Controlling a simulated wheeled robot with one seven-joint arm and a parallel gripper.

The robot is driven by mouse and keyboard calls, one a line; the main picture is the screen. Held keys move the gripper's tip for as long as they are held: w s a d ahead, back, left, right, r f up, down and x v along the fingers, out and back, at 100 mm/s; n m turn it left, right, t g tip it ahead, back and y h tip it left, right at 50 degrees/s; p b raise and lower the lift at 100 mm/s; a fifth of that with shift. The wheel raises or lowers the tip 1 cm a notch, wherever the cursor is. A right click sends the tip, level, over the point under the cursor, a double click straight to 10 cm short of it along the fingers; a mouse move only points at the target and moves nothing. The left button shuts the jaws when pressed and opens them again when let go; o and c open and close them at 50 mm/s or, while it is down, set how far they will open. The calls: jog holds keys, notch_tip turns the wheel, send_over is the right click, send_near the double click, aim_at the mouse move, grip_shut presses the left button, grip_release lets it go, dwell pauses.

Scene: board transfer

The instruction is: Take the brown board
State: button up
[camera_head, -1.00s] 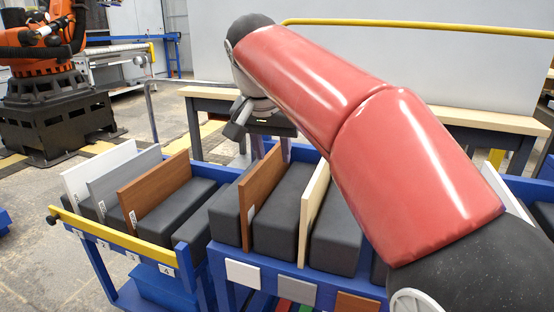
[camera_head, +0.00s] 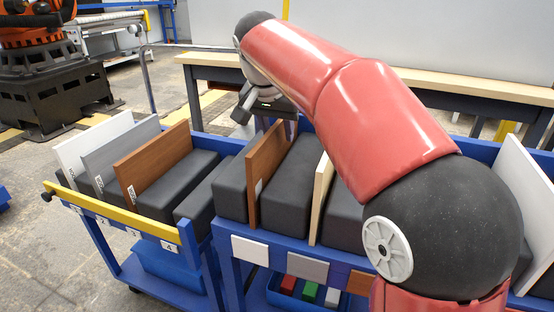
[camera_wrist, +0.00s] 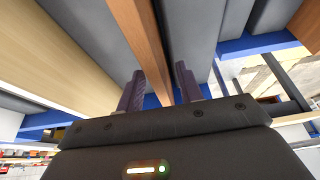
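A brown board (camera_head: 266,168) stands upright between dark grey blocks in the blue rack on the right. Another brown board (camera_head: 152,160) stands in the cart on the left. My gripper (camera_head: 254,110) is beyond the right rack's brown board, near its far upper end, and is partly hidden by my arm. In the wrist view, my gripper (camera_wrist: 158,85) is open, with a dark finger on each side of a brown board (camera_wrist: 143,40). Gaps show beside the board, and I cannot tell how deep it sits between the fingers.
A pale board (camera_head: 321,198) stands to the right of the brown one. A white board (camera_head: 522,215) stands at the far right. The left cart holds a white board (camera_head: 95,150) and a grey board (camera_head: 118,160). A long table (camera_head: 450,88) runs behind the racks.

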grip_shut()
jog(key=shift+r, duration=0.1)
dwell(1.2)
